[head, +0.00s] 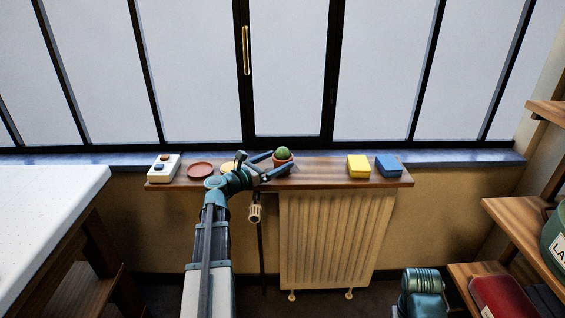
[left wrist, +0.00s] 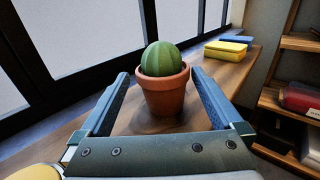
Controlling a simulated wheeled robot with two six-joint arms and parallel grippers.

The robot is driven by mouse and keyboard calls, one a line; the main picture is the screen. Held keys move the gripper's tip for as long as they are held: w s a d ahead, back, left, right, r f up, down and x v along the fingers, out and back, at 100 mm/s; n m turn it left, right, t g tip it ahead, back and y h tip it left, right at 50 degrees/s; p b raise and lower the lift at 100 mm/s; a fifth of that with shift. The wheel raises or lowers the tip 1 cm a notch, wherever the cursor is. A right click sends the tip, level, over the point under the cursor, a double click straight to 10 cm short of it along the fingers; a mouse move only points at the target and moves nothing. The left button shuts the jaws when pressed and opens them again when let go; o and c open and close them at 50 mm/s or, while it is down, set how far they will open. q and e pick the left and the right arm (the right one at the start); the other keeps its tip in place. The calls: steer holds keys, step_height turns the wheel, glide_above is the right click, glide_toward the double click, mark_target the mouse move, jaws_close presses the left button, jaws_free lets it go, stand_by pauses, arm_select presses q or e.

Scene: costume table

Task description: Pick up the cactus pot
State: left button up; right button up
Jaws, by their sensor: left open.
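The cactus pot (head: 284,158) is a small terracotta pot with a round green cactus. It stands upright on the wooden shelf (head: 320,174) above the radiator. My left gripper (head: 279,161) is open at the pot, with one finger on its far side and one on its near side. In the left wrist view the pot (left wrist: 165,96) stands upright between the two spread fingers, towards their tips. A gap shows beside the left finger; whether the right finger touches the pot I cannot tell. My right gripper is not in view.
A yellow block (head: 358,166) and a blue block (head: 388,165) lie on the shelf to the right. A red saucer (head: 200,170) and a white box with buttons (head: 163,167) are to the left. A yellow round thing (head: 228,168) is partly behind my arm. The window stands behind.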

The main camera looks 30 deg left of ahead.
mark_target(290, 153)
arm_select(q)
steer(key=shift+x, duration=2.65)
steer(key=shift+s+d+r, duration=0.1)
steer(key=shift+d+r, duration=0.1)
steer(key=c, duration=1.3)
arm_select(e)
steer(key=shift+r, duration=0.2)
arm_select(q)
steer(key=shift+r+p, duration=0.15)
steer(key=shift+p, duration=0.2)
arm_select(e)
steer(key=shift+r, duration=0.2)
